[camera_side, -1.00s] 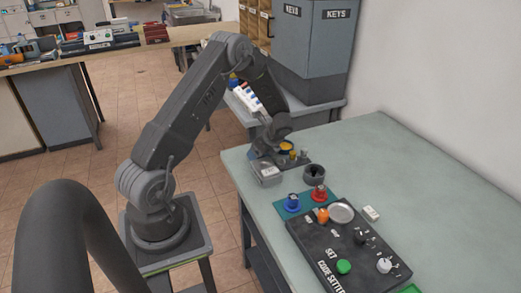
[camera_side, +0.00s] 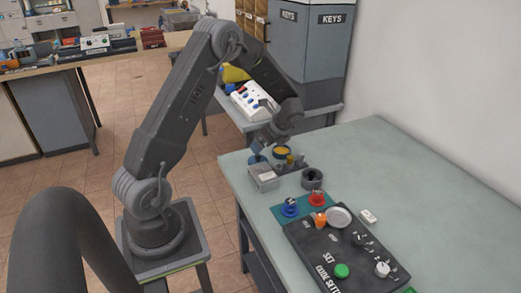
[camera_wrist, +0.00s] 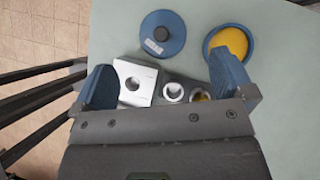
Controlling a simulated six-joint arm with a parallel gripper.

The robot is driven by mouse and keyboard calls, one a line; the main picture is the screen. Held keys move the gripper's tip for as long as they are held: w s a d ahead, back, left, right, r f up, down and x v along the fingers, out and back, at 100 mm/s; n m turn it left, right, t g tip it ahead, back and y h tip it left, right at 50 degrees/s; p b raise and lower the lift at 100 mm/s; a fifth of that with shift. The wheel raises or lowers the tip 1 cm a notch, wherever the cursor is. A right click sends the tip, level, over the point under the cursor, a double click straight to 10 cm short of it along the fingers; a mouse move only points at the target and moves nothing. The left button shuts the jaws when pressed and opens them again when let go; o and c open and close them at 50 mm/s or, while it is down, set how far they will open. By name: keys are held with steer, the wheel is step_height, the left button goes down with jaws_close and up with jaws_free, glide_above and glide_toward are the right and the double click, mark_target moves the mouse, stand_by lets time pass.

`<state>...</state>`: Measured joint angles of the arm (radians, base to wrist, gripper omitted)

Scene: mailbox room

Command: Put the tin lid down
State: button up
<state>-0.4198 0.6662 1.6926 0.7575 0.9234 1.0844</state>
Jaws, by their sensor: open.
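The tin lid (camera_wrist: 163,33), a blue disc with a dark knob, lies flat on the pale table in the wrist view. In the side view a bit of blue, likely the lid (camera_side: 256,158), shows at the table's left edge, partly hidden by my gripper. The round blue tin (camera_wrist: 229,47) with yellow inside stands to its right, apart from it; it also shows in the side view (camera_side: 282,151). My gripper (camera_wrist: 171,68) is open, its two blue fingers wide apart with nothing gripped. The lid lies beyond the fingertips.
A pale metal block with a hole (camera_wrist: 134,83) and small rings (camera_wrist: 173,92) sit below my fingers. A dark ring-shaped holder (camera_side: 312,178), red and blue knobbed pieces (camera_side: 317,198) and a black panel (camera_side: 335,245) stand nearer.

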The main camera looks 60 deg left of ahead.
steer(key=s+d+r+n+t+h, duration=0.1)
steer(key=s+d+r+n+t, duration=0.2)
steer(key=d+r, duration=0.6)
steer(key=s+d+r+n+t+h, duration=0.1)
steer(key=s+d+r+n, duration=0.25)
steer(key=d+r, duration=0.5)
steer(key=s+d+r+n+t+h, duration=0.3)
steer(key=s+d+n, duration=0.4)
steer(key=s+d, duration=0.4)
steer(key=shift+s+r+t+h, duration=0.2)
steer(key=shift+r+t+h, duration=0.15)
steer(key=shift+t+h, duration=0.2)
